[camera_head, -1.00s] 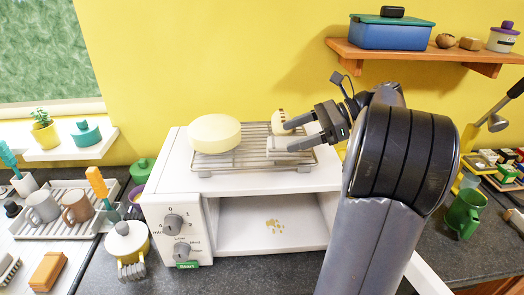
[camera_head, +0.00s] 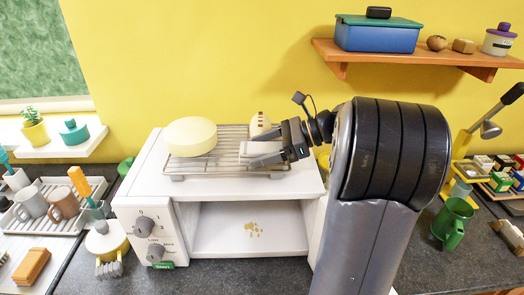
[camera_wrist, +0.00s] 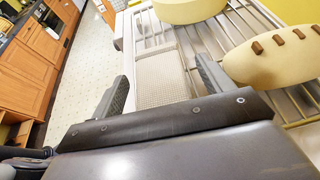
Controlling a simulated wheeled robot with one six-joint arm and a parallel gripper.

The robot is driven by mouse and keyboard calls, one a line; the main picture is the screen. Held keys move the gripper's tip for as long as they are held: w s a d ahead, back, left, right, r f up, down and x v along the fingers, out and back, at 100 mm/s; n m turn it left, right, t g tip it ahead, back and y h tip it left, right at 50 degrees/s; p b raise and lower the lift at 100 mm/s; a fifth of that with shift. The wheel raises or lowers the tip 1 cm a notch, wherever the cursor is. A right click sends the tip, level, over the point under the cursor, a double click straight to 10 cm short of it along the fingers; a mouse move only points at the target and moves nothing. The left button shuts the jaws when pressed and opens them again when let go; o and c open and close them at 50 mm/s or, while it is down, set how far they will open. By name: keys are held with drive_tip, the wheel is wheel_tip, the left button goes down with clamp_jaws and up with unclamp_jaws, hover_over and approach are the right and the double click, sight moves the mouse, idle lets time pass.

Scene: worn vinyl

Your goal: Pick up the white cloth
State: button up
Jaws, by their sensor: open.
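The white cloth (camera_head: 262,148) lies flat, apparently folded, on the wire rack (camera_head: 222,164) on top of the white oven. In the wrist view the cloth (camera_wrist: 160,72) shows as a pale textured rectangle between and beyond my fingers. My gripper (camera_head: 264,150) is low over the right part of the rack, with its fingers pointing left at the cloth. In the wrist view my gripper (camera_wrist: 161,72) is open, one finger on each side of the cloth. I cannot tell whether the fingers touch it. The gripper hides part of the cloth in the head view.
A cream cheese wheel (camera_head: 190,137) stands on the rack to the left. A loaf-like cream item with brown marks (camera_wrist: 270,58) lies close to my right finger. The white oven (camera_head: 140,185) is open at the front, with crumbs inside. A shelf (camera_head: 420,56) hangs above right.

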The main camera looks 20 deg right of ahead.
sight(262, 147)
drive_tip(key=shift+a+f, duration=0.1)
drive_tip(key=c, duration=1)
wheel_tip(262, 147, up, 10)
drive_tip(key=shift+r+b, duration=0.1)
drive_tip(key=shift+b, duration=0.2)
drive_tip(key=o, duration=0.3)
drive_tip(key=shift+c, duration=1.3)
